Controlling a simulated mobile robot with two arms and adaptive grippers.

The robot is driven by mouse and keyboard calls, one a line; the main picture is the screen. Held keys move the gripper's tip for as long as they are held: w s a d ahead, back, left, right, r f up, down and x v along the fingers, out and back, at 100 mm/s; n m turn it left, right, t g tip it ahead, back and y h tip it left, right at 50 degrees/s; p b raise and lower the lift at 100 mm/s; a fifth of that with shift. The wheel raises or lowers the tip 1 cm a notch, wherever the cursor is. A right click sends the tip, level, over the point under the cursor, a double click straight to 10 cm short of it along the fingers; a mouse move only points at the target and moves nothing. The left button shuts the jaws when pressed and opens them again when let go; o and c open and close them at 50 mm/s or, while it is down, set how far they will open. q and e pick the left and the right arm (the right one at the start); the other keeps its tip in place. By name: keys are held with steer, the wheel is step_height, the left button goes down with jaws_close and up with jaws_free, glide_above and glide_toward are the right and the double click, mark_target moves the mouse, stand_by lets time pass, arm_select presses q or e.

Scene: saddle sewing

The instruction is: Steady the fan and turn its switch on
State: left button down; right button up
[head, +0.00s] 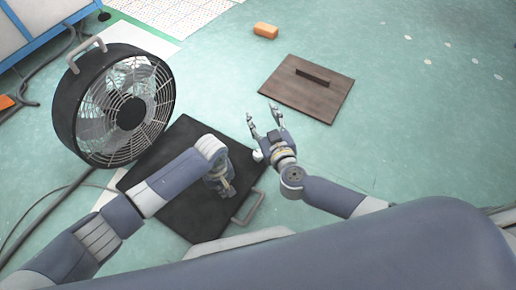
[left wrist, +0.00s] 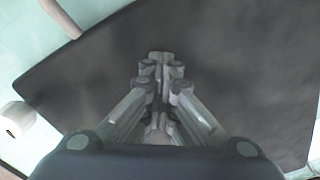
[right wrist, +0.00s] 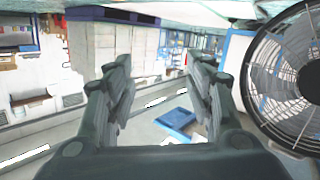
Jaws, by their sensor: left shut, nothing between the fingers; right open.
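The fan (head: 130,112) is a black round drum with a wire grille and a light carry handle on top. It stands upright at the left in the head view, and part of it shows at the right edge of the right wrist view (right wrist: 303,75). I cannot make out its switch. My left gripper (head: 228,192) is shut and empty above a dark panel, to the right of the fan and apart from it; the left wrist view shows its fingers together (left wrist: 161,58). My right gripper (head: 262,112) is open and empty, further right of the fan.
The dark panel (head: 195,215) with a handle lies on the floor beside the fan. A brown board (head: 285,95) with a raised bar and an orange block (head: 265,30) lie further back. Cables run at the left. Green floor is clear at the right.

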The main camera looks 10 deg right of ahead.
step_height(320, 180, up, 6)
steer(key=w+n+t, duration=0.2)
steer(key=n+t, duration=0.1)
steer(key=s+a+r+n+g+y, duration=0.2)
steer(key=a+r+n+y, duration=0.1)
steer(key=n+y, duration=0.55)
steer(key=s+a+r+n+g+y, duration=0.2)
steer(key=a+r+n+y, duration=0.15)
steer(key=n+y, duration=0.5)
steer(key=s+a+f+n+g, duration=0.2)
steer(key=s+f+n+g, duration=0.4)
steer(key=n+g, duration=0.55)
steer(key=n+g+h, duration=0.4)
steer(key=n+h, duration=0.5)
steer(key=h, duration=0.9)
glide_toward(258, 153)
step_height(258, 153, down, 9)
steer(key=shift+s+a+f, duration=0.1)
steer(key=shift+s+f, duration=0.05)
